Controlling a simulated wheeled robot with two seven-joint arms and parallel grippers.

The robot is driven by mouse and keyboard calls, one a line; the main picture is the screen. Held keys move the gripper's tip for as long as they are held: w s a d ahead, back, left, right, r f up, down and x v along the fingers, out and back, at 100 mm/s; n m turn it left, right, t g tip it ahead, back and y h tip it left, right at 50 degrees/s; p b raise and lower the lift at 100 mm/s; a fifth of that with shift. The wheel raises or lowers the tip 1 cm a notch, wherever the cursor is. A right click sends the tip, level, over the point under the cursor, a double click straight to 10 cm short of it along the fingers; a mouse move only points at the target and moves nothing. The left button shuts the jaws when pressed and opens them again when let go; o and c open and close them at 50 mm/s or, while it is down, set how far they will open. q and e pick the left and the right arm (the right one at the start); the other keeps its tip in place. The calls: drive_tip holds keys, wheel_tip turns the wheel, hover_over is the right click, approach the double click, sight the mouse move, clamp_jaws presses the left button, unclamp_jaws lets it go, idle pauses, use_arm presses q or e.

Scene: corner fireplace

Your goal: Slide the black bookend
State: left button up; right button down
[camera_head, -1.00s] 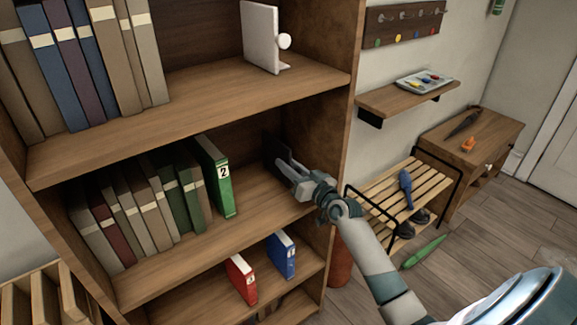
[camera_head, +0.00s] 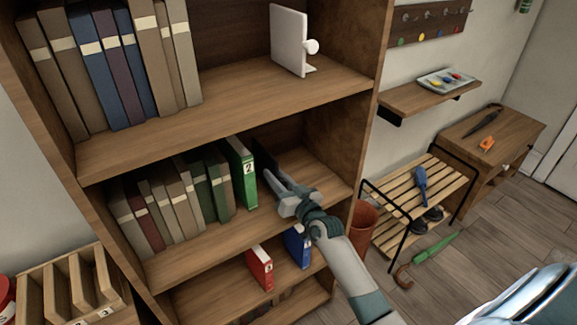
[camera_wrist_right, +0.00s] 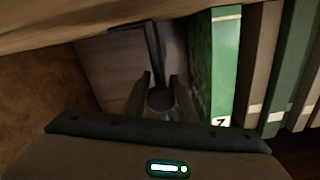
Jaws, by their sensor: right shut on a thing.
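The black bookend (camera_head: 264,160) stands on the middle shelf, just right of the green binder marked 2 (camera_head: 241,172). Whether they touch is unclear in the head view. My right gripper (camera_head: 279,183) reaches in from the front right and is shut on the bookend, hiding part of it. In the right wrist view, the fingers (camera_wrist_right: 160,90) are on either side of the bookend's round dark knob (camera_wrist_right: 160,99). The bookend's dark upright plate (camera_wrist_right: 151,42) shows beyond, with the green binder (camera_wrist_right: 223,65) to its right. My left gripper is not in view.
A row of books (camera_head: 168,205) stands left of the binder. The shelf right of the bookend is bare up to the side wall (camera_head: 340,130). A white bookend (camera_head: 289,40) stands on the shelf above. Red (camera_head: 259,268) and blue (camera_head: 297,246) binders stand below.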

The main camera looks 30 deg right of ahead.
drive_tip(key=shift+a, duration=0.25)
drive_tip(key=c, duration=1.5)
unclamp_jaws()
drive_tip(key=shift+s+d, duration=0.1)
drive_tip(key=s, duration=0.3)
drive_tip(key=s+b, duration=0.1)
drive_tip(key=s, duration=0.2)
drive_tip(key=s+b, duration=0.1)
drive_tip(key=s, duration=0.2)
drive_tip(key=shift+s+d+f, duration=0.15)
drive_tip(key=shift+s+d, duration=0.05)
drive_tip(key=shift+d, duration=0.15)
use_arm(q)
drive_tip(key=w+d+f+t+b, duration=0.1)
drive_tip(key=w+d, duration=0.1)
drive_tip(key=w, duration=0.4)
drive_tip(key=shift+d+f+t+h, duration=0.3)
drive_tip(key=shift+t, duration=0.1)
use_arm(e)
drive_tip(key=shift+s+d, duration=0.15)
drive_tip(key=shift+s, duration=1.8)
drive_tip(key=shift+s+d, duration=0.15)
drive_tip(key=shift+s, duration=1.8)
